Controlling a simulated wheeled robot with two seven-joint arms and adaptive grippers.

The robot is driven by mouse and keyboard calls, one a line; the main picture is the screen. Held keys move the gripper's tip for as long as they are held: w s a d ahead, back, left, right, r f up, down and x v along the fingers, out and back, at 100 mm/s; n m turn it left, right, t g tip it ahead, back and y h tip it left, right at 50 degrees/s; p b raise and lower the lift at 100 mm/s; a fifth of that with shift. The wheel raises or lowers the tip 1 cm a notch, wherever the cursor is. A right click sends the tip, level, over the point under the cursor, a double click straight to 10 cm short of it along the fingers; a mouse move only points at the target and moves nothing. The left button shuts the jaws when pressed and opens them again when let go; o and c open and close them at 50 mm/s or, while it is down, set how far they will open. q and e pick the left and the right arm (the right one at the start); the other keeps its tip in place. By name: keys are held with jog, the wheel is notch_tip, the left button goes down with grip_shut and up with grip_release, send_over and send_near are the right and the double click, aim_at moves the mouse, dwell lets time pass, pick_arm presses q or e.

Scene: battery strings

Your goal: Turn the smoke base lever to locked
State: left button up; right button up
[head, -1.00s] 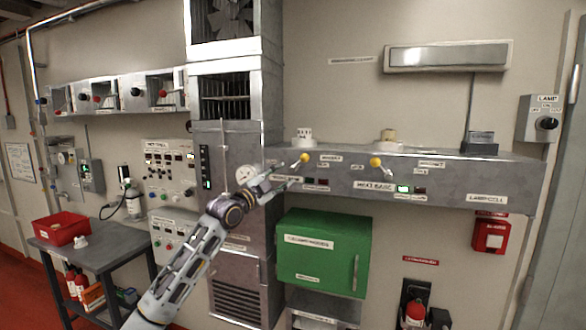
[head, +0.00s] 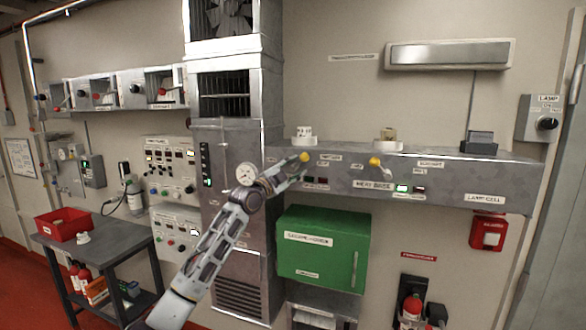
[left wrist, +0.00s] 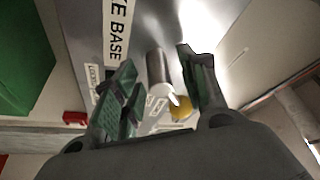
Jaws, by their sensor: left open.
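The smoke base lever, with a yellow knob (head: 305,157), sticks out of the left part of the grey metal shelf panel. My left gripper (head: 294,170) is open right at this lever. In the left wrist view the lever's metal shaft (left wrist: 157,70) and yellow knob (left wrist: 181,108) show between the two spread green-grey fingers, with a visible gap on each side. A label ending in "KE BASE" (left wrist: 117,30) lies beside it. In the head view the gripper partly covers the area below the lever. My right gripper is not in view.
A second yellow-knobbed lever (head: 375,162) with a "heat base" label is to the right on the same panel. A green cabinet (head: 322,250) hangs below. A tall metal rack (head: 228,90) stands behind my left arm. A red alarm box (head: 488,232) is at right.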

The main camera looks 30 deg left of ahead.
pick_arm(q)
jog(key=shift+c, duration=0.2)
grip_shut()
jog(key=shift+a, duration=0.1)
dwell(0.5)
